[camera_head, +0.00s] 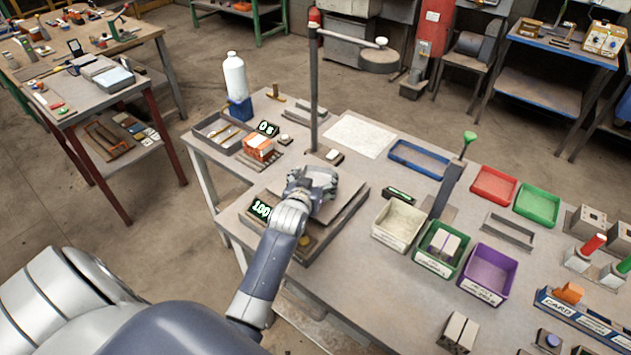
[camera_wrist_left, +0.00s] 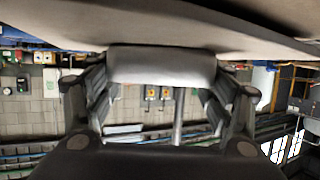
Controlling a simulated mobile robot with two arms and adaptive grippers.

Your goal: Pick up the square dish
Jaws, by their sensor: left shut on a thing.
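A flat grey square dish (camera_head: 347,203) shows around my left gripper (camera_head: 316,183) in the head view, over the weighing scale with a green lit display (camera_head: 261,209). My left gripper is shut on the dish, and its hand covers part of it. I cannot tell whether the dish touches the scale. In the left wrist view, a broad pale grey surface, seemingly the dish (camera_wrist_left: 240,28), fills the top edge close to the gripper (camera_wrist_left: 160,75). The fingertips' contact is hidden. My right gripper is not in view.
A grey post (camera_head: 314,90) with a side arm stands just behind the gripper. White (camera_head: 383,243), green (camera_head: 422,262) and purple (camera_head: 482,293) bins stand to the right. An orange block (camera_head: 258,147) and a grey tray (camera_head: 203,131) are behind left. A pale sheet (camera_head: 360,136) lies flat at the back.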

